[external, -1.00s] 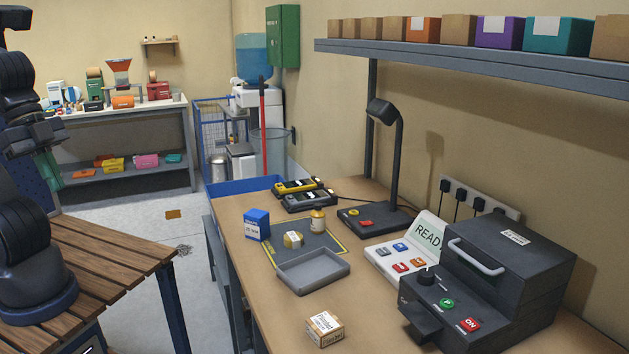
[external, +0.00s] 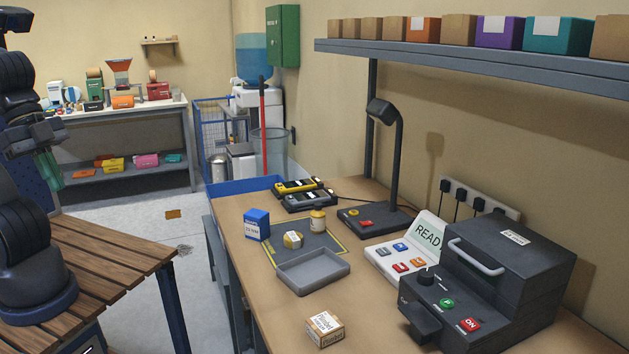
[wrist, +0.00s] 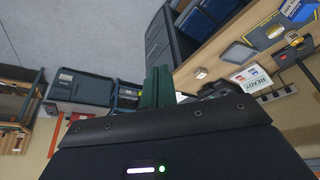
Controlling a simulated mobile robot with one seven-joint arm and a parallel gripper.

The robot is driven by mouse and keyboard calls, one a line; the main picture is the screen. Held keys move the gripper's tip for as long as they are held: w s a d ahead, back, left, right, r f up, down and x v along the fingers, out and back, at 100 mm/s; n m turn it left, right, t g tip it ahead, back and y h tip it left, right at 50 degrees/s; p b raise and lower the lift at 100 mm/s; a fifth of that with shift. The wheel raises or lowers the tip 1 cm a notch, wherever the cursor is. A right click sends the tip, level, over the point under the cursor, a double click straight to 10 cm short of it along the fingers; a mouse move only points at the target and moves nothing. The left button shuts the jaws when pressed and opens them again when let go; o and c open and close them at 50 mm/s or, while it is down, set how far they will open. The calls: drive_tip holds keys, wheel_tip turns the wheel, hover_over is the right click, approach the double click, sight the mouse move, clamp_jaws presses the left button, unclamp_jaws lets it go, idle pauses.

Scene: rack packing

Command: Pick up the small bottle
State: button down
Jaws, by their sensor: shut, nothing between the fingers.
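My gripper (external: 49,170) is at the far left of the external view, well away from the bottle and over the slatted table side. Its green fingers (wrist: 157,78) are together in the wrist view, with nothing between them.
A lamp stand (external: 401,160) rises behind. A small carton (external: 325,329) and a dark machine (external: 500,285) stand nearer. Bare bench lies left of the tray.

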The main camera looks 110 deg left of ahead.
drive_tip(key=c, duration=2.1)
unclamp_jaws()
drive_tip(key=o, duration=1.4)
